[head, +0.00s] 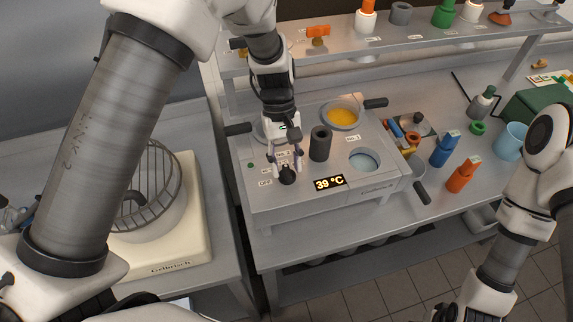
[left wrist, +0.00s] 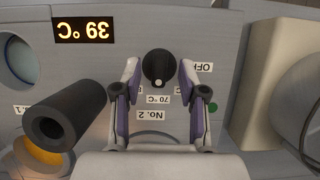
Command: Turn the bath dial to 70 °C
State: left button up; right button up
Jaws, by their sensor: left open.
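The bath dial (head: 287,175) is a black knob on the front of the grey bath unit (head: 270,205). In the left wrist view the dial (left wrist: 159,68) sits between my finger tips, with a "70 °C" label (left wrist: 157,99) beside it and an "OFF" label on its other side. The display (head: 329,183) reads 39 °C. My left gripper (head: 284,167) is open, its two fingers (left wrist: 160,80) on either side of the dial; I cannot tell whether they touch it. My right gripper is not clearly seen; only part of my right arm shows at the right.
A dark cylinder (head: 320,143) stands on the bath unit close to the right of my left gripper. An orange-filled well (head: 342,115) and a pale blue well (head: 365,160) are farther right. Blue (head: 441,150) and orange (head: 463,176) bottles stand on the bench.

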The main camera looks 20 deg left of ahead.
pick_arm(q)
jog(key=v, duration=1.1)
jog(key=shift+s+d, duration=0.1)
